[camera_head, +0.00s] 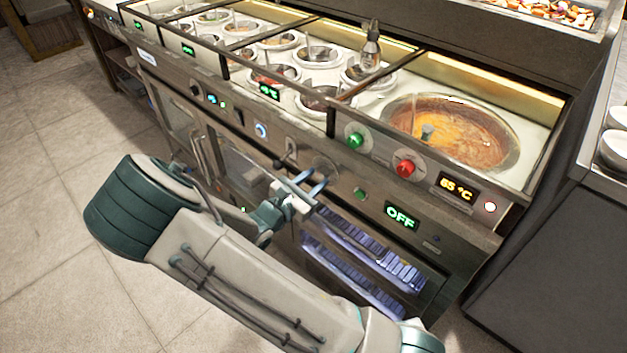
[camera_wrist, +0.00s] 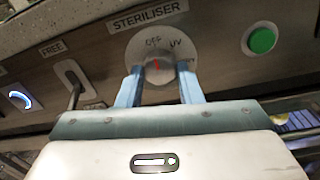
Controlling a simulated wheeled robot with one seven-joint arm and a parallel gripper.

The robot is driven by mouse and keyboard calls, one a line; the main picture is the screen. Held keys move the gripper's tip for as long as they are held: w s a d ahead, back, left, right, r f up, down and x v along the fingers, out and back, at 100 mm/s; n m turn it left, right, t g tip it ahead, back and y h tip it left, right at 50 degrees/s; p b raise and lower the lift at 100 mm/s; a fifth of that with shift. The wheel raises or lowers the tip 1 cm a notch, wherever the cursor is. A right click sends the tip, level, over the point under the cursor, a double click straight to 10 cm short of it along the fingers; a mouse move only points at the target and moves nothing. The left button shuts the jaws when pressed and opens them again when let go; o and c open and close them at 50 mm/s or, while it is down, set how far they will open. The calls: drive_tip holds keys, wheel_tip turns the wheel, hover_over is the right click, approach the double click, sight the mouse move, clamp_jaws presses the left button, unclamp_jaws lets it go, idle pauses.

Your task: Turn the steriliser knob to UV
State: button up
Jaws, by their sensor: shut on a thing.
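The steriliser knob (camera_wrist: 158,70) is a round metal knob on a pale dial, under a label reading STERILISER in the wrist view. The dial shows OFF at the top and UV to its upper right; a third mark on the right is partly hidden. The knob's red pointer line points up, towards OFF. My gripper (camera_wrist: 160,84) is shut on the knob, with one blue finger on each side. In the head view my gripper (camera_head: 306,186) reaches the front panel at the knob. The display (camera_head: 402,215) to its right reads OFF in green.
A green button (camera_wrist: 262,40) is right of the dial. Above the panel are sauce wells and a large soup pot (camera_head: 455,130). A lit steriliser compartment (camera_head: 365,260) is below.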

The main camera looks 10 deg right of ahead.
drive_tip(key=shift+m, duration=0.4)
drive_tip(key=m+b, duration=0.2)
drive_tip(key=m, duration=0.2)
drive_tip(key=shift+f, duration=0.2)
drive_tip(key=shift+m+b, duration=1.5)
drive_tip(key=shift+m, duration=1.1)
drive_tip(key=shift+r, duration=0.1)
drive_tip(key=o, duration=1)
drive_tip(key=shift+c, duration=0.2)
drive_tip(key=p+v, duration=0.2)
drive_tip(key=v, duration=1.2)
drive_tip(key=shift+w+f, duration=0.15)
drive_tip(key=shift+f, duration=0.1)
